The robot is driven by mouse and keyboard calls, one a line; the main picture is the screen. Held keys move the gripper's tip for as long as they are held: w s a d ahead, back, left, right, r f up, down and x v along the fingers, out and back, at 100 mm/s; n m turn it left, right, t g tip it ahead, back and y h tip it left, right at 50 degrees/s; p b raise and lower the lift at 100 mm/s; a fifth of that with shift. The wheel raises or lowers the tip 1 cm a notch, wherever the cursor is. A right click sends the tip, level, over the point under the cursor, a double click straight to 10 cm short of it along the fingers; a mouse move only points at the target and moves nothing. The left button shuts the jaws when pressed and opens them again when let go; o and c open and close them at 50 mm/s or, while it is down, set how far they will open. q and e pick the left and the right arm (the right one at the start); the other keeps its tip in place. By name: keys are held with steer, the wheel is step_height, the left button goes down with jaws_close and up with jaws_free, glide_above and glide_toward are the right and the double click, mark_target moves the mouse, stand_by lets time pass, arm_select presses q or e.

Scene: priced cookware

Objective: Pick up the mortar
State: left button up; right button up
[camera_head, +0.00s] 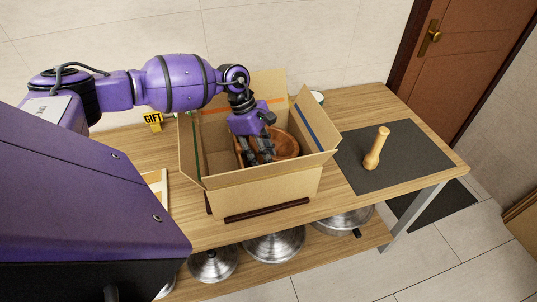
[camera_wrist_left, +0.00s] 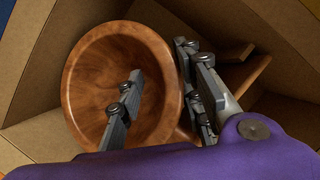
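The mortar is a brown wooden bowl (camera_head: 287,143) inside an open cardboard box (camera_head: 265,190) on the table. In the left wrist view the mortar (camera_wrist_left: 85,75) fills the left and middle. My left gripper (camera_head: 261,158) reaches down into the box from above. In the wrist view its fingers (camera_wrist_left: 160,68) stand apart, one inside the bowl and one outside its rim, with the wall between them. The inner finger appears clear of the wall; whether the outer one touches is unclear. The gripper hides part of the mortar. My right gripper is not in view.
The box walls and raised flaps (camera_head: 316,120) surround the gripper closely. A yellow GIFT sign (camera_head: 154,121) is left of the box. Metal lids (camera_head: 275,245) lie on the lower shelf.

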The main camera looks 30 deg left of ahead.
arm_select(q)
jaws_close()
steer(key=shift+r, duration=0.1)
